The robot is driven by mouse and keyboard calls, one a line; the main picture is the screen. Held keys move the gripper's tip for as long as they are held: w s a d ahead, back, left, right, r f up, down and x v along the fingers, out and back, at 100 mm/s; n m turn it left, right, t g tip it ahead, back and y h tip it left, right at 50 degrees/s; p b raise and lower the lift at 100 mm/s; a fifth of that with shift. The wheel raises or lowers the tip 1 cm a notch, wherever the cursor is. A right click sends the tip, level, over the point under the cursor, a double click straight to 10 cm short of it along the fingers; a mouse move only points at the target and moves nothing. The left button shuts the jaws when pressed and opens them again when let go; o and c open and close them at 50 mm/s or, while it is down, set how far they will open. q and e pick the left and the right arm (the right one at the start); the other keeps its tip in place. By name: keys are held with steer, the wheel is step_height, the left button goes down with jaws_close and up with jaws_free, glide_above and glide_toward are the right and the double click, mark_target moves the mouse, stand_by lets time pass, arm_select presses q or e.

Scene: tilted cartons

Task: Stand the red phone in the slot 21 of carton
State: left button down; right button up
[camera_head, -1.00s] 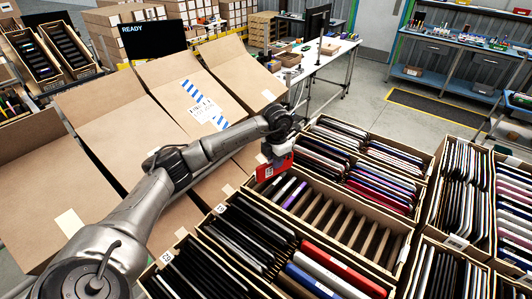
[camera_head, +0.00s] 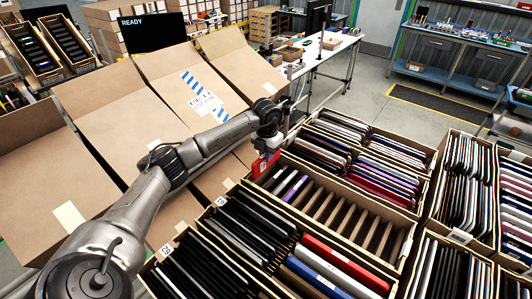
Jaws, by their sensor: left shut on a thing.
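The red phone (camera_head: 262,166) is held in my left gripper (camera_head: 267,152), at the far left end of a slotted carton (camera_head: 405,248). The gripper is shut on its upper part, and the phone hangs down near the carton's rim. I cannot tell whether its lower edge is inside a slot. The slot numbers are too small to read. My right gripper is not in view.
A carton with black, red, silver and blue devices (camera_head: 335,262) stands in front. Packed cartons stand behind (camera_head: 375,160) and to the right (camera_head: 467,185). Large open cardboard flaps (camera_head: 130,135) rise on the left, under my left arm.

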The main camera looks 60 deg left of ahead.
arm_select(q)
steer(key=b, duration=0.3)
glide_above(267, 172)
steer(key=s+d, duration=0.1)
steer(key=d, duration=0.1)
steer(key=shift+s+d+f, duration=0.1)
steer(key=shift+f, duration=0.95)
steer(key=shift+s+f, duration=0.1)
steer(key=shift+f, duration=0.95)
steer(key=shift+f+b, duration=1)
steer(key=shift+f, duration=1.1)
steer(key=shift+f, duration=0.3)
steer(key=c, duration=1)
jaws_free()
step_height(267, 172, up, 14)
steer(key=shift+f, duration=0.1)
